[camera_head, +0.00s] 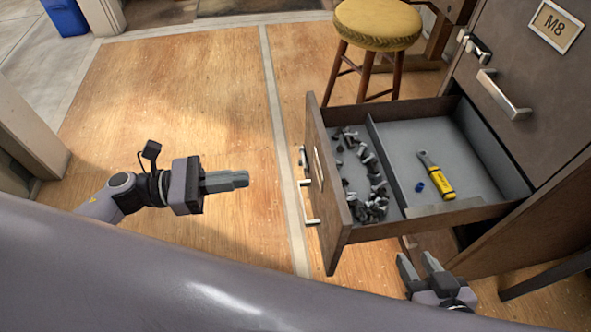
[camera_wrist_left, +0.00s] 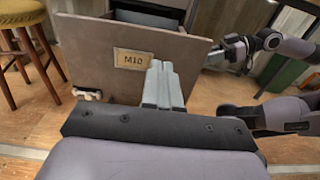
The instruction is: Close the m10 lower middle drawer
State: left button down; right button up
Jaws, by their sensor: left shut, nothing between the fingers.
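The M10 drawer is pulled out of the dark cabinet, and its brown front panel (camera_head: 328,190) faces left in the head view. In the left wrist view the front (camera_wrist_left: 90,50) carries an M10 label (camera_wrist_left: 132,59). A metal handle (camera_head: 309,203) is on the front. My left gripper (camera_head: 246,179) is shut and empty, left of the front and pointing at it, with a gap between in the head view. Its closed fingers (camera_wrist_left: 163,66) cover part of the front in the wrist view. My right gripper (camera_head: 420,262) is open and empty, below the drawer's near side.
The drawer holds several dark bolts (camera_head: 372,205), a yellow-handled tool (camera_head: 438,182) and a small blue part (camera_head: 420,187). The M8 drawer (camera_head: 530,60) above is shut. A yellow stool (camera_head: 378,24) stands behind. The wooden floor (camera_head: 170,90) at left is clear.

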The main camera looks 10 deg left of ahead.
aim_at(327, 169)
pick_arm(q)
jog(key=x, duration=1.4)
pick_arm(e)
jog(key=shift+d, duration=0.15)
